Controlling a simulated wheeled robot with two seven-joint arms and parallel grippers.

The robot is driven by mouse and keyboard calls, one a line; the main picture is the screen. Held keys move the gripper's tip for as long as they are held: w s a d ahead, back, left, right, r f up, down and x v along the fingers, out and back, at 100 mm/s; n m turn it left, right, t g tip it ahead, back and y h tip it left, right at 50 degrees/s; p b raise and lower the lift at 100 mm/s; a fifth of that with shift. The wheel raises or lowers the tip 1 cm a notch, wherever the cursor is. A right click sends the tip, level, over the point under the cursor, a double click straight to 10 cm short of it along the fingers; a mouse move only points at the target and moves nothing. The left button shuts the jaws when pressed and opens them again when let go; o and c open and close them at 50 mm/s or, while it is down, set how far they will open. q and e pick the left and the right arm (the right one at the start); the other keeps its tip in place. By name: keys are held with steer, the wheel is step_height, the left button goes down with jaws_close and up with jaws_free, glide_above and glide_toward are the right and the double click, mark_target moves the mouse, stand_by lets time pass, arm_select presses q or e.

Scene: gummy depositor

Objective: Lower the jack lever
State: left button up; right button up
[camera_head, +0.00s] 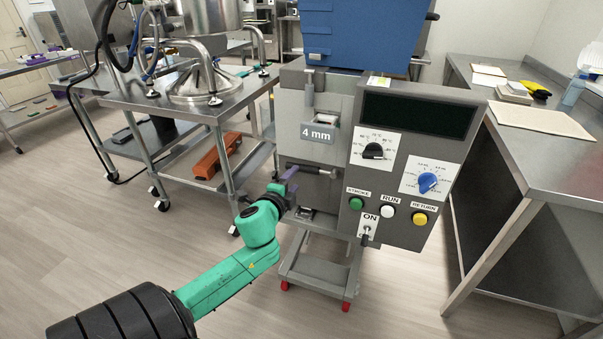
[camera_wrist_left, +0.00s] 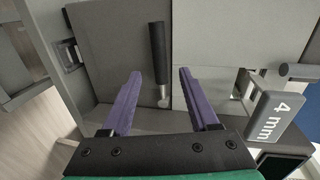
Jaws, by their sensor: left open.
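The jack lever appears to be the short lever with a dark grip and a bright metal end (camera_head: 312,170) on the front of the grey depositor, below the 4 mm label. In the head view it lies roughly level. In the left wrist view the lever (camera_wrist_left: 157,55) shows between and beyond my two purple fingers. My left gripper (camera_head: 291,180) is at the lever's left end in the head view; it also shows in the left wrist view (camera_wrist_left: 160,72). It is open, with a gap on each side of the lever. I cannot tell its depth from the lever. My right gripper is out of view.
The control panel (camera_head: 404,160) with knobs and buttons is right of the lever. The 4 mm plate (camera_wrist_left: 273,117) is close to my left gripper's right side in the wrist view. A steel cart (camera_head: 222,112) stands left, a steel table (camera_head: 535,150) right.

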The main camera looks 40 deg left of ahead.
mark_target(303, 170)
arm_select(q)
steer(key=x, duration=0.7)
steer(key=shift+w+f, duration=0.1)
jaws_close()
stand_by(1.1)
